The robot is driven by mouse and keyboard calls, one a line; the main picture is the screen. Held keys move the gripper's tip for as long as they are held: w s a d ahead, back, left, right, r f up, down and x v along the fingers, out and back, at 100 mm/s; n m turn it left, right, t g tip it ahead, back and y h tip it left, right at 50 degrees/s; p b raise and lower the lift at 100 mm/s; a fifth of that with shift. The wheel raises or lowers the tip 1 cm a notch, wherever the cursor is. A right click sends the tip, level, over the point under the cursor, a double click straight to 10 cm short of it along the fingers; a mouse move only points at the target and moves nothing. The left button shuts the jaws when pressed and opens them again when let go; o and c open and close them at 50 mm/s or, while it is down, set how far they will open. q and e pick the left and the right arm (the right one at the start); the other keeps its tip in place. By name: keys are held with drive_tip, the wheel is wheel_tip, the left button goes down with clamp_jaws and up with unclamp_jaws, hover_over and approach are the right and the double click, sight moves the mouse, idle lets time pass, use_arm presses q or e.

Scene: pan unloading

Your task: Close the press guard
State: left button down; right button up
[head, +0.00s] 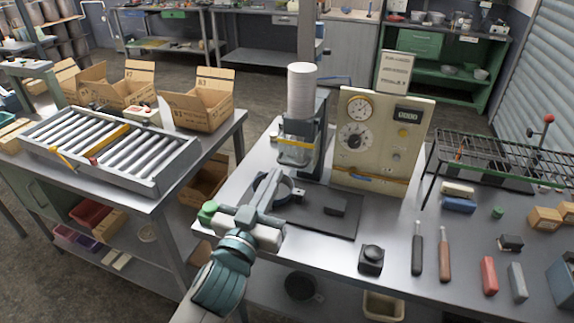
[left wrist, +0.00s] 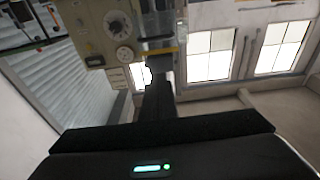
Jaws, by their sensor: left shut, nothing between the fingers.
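The press (head: 318,135) stands on the bench with a white ribbed cylinder (head: 301,90) on top. Its guard, a clear panel with a yellow edge (head: 297,141), sits high on the press front, above the dark base plate (head: 335,222). My left gripper (head: 276,182) is shut and empty, below and in front of the guard, apart from it. In the left wrist view a dark finger (left wrist: 157,98) points up toward the press and a yellow strip (left wrist: 160,50). My right gripper is not in view.
A cream control panel (head: 378,140) with dials stands right of the press. A roller tray (head: 110,150) and open cartons (head: 200,105) are on the left table.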

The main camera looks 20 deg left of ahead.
sight(287, 150)
use_arm(q)
drive_tip(key=w+p, duration=0.1)
drive_tip(key=w, duration=0.2)
drive_tip(key=w+r+p, duration=0.1)
drive_tip(key=w, duration=0.2)
drive_tip(key=w+p, duration=0.2)
drive_tip(key=w, duration=0.2)
drive_tip(key=shift+d+r, duration=0.15)
drive_tip(key=f, duration=0.2)
drive_tip(key=s+f, duration=0.1)
drive_tip(key=f, duration=0.1)
drive_tip(key=shift+p, duration=0.35)
